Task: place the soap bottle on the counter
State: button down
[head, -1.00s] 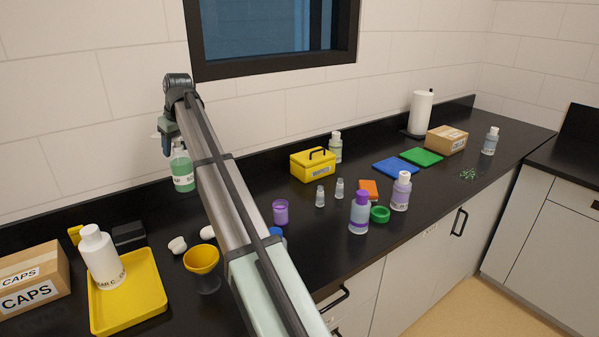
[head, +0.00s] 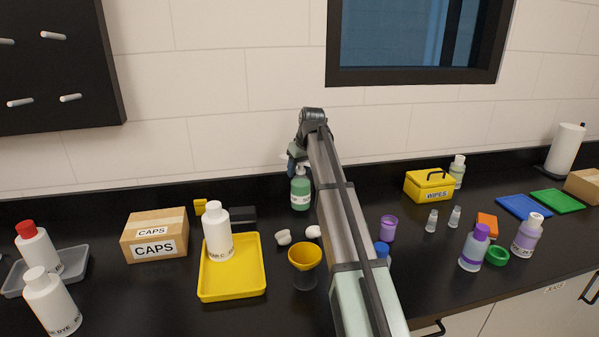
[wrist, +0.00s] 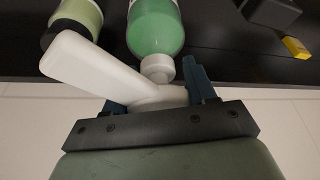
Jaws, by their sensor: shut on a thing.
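The soap bottle (head: 300,193) is green with a white pump top and a white label. It is upright at the back of the counter (head: 150,305), close to the backsplash. I cannot tell whether its base touches the counter. My gripper (head: 297,158) is above the bottle, partly hidden by my own arm in the head view. In the wrist view the green bottle (wrist: 155,30) hangs from its white pump head (wrist: 95,72), which sits between the blue fingers of my gripper (wrist: 160,92). The gripper is shut on it.
A black block (head: 242,216), two white pieces (head: 284,237) and a yellow funnel cup (head: 305,256) are nearby. A yellow tray (head: 232,285) holds a white bottle (head: 216,235). A pale green bottle (wrist: 80,18) is beside the soap in the wrist view.

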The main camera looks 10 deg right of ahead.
jog(key=shift+f, duration=0.75)
jog(key=shift+c, duration=1.8)
grip_release()
jog(key=v, duration=1.2)
jog(key=shift+r, duration=0.2)
